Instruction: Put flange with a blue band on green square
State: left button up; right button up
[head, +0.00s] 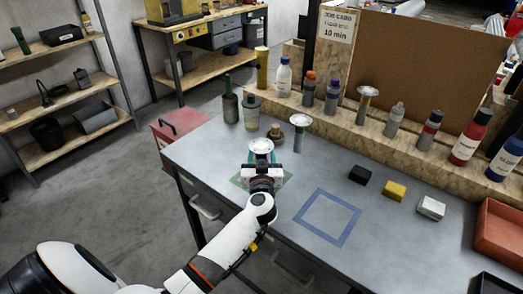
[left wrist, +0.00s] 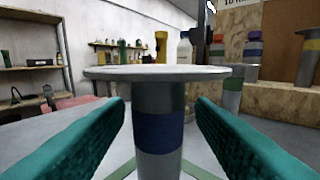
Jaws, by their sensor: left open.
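The flange with a blue band (left wrist: 158,130) stands upright between the fingers of my open left gripper (left wrist: 160,105) in the left wrist view, with a gap on each side. Its wide pale disc sits above the fingers. In the head view the disc of this flange (head: 261,145) shows just beyond my left gripper (head: 262,158). The green square (head: 283,181) is an outline on the table, partly hidden under my gripper. Green lines (left wrist: 124,170) show on both sides of the flange's lower post; its foot is out of frame. My right gripper is not in view.
Another flange (head: 300,121), with a green band (left wrist: 232,98), stands to the right behind. A blue square outline (head: 349,237) is empty. Black (head: 360,175), yellow (head: 394,191) and white (head: 431,208) blocks lie right. Bottles line the wooden ledge (head: 390,148) behind.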

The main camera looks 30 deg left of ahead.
pick_arm(q)
jog(key=v, duration=0.9)
